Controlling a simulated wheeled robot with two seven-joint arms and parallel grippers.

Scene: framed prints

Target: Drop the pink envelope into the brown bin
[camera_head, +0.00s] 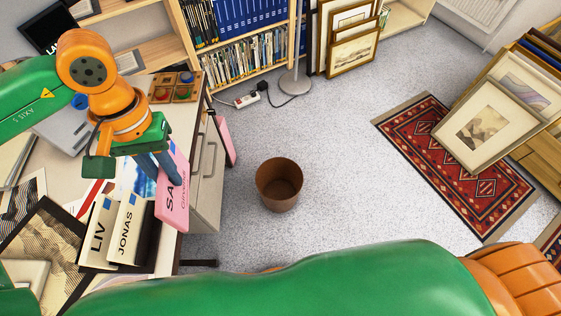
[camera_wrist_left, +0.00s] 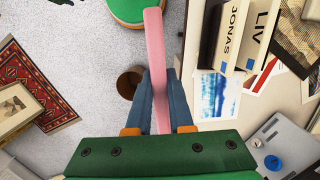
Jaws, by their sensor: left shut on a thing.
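The pink envelope (camera_head: 173,190) has dark lettering beginning "SA" and hangs upright by the desk's right edge. My left gripper (camera_head: 170,172) is shut on it; the left wrist view shows the envelope (camera_wrist_left: 155,60) edge-on between the two blue fingers (camera_wrist_left: 158,100). The brown bin (camera_head: 279,184) stands on the floor right of the desk, open at the top and apart from the envelope. In the left wrist view the bin (camera_wrist_left: 130,82) is partly hidden by a finger. My right arm's green link crosses the bottom of the head view; its gripper is out of frame.
Cream envelopes marked LIV (camera_head: 97,232) and JONAS (camera_head: 128,228) stand on the desk, left of the pink one. A desk drawer front (camera_head: 208,165) lies between desktop and bin. Floor around the bin is clear. A red rug (camera_head: 455,165) and framed prints (camera_head: 488,125) are farther right.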

